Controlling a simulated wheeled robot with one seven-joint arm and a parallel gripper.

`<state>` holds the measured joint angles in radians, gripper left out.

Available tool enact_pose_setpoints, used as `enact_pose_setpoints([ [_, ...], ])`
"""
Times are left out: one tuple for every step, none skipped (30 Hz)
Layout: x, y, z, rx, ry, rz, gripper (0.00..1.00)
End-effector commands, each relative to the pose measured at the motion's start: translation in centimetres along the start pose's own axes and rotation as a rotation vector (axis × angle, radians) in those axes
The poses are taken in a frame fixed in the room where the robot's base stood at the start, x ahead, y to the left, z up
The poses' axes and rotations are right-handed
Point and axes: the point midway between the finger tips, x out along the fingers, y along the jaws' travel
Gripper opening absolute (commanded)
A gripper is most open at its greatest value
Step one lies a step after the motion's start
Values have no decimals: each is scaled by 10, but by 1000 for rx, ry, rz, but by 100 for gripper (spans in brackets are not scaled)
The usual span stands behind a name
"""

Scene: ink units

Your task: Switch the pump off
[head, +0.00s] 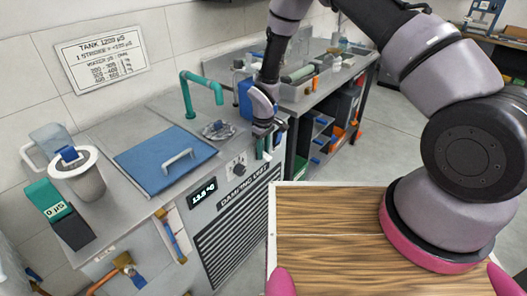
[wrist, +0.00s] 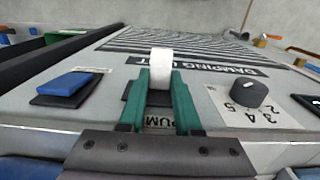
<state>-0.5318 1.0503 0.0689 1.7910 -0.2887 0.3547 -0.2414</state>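My gripper (head: 264,148) is at the right end of the damping unit's front (head: 222,235) in the head view. In the wrist view, its two green fingers (wrist: 161,80) stand on either side of a white lever (wrist: 161,62), which fills the gap between them. A dark base shows beside the fingers. The label below, partly hidden by the gripper, reads "PUM", so the lever seems to be the pump switch. Whether it is on or off cannot be told. The head view hides the switch behind my gripper.
A black dial (wrist: 248,92) with numbers is right of the fingers in the wrist view. A blue rocker (wrist: 68,84) on a dark base is to the left. In the head view, a blue lid (head: 150,165), a green pipe (head: 187,95) and a cup (head: 85,182) are on top.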

Motion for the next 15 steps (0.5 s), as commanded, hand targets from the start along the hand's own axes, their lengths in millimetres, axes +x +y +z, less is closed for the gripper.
enact_pose_setpoints([
  [0,0,0,0,0,0,9],
  [0,0,0,0,0,0,0],
  [0,0,0,0,0,0,0],
  [0,0,0,0,0,0,0],
  [0,0,0,0,0,0,0],
  [0,0,0,0,3,0,0],
  [0,0,0,0,8,0,0],
  [0,0,1,-1,15,0,0],
  [1,0,2,-1,29,0,0],
  [1,0,2,0,42,-1,0],
  [1,0,2,0,58,-1,0],
  [2,0,3,1,77,-1,0],
  [2,0,3,0,92,-1,0],
  [2,0,3,-1,106,-1,0],
  [3,0,3,-1,122,-1,0],
])
